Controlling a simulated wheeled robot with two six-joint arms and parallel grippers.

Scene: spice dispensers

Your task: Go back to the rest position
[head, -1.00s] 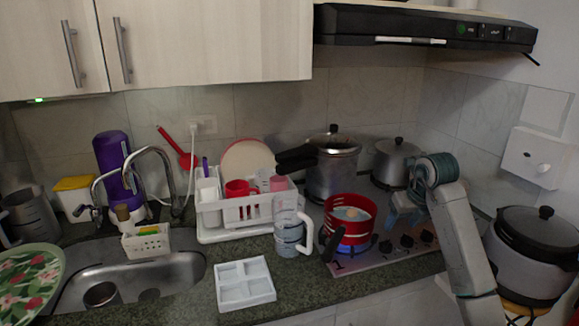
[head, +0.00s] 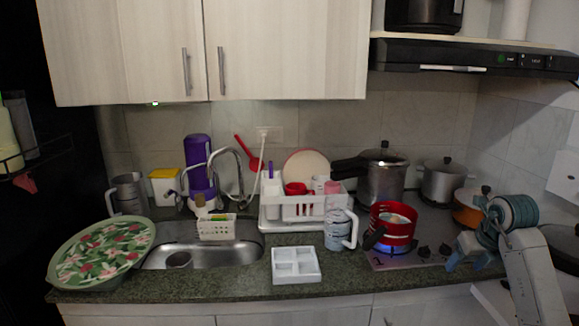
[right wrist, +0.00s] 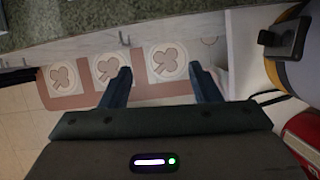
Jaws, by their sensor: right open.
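My right gripper (head: 467,267) hangs near the front edge of the counter, to the right of the red pot (head: 392,228) and the stove knobs. Its blue fingers are apart and nothing is between them. In the right wrist view the open fingers (right wrist: 160,70) point over the floor, with the counter edge at the top left. The red pot stands on the stove (head: 400,258) over a blue glow, with contents visible inside. My left gripper is not in view.
A clear measuring jug (head: 338,230) and a white divided tray (head: 293,265) stand left of the stove. A dish rack (head: 300,208) is behind them. A patterned mat (right wrist: 102,68) lies on the floor, and a rounded appliance (right wrist: 296,72) is close on the right.

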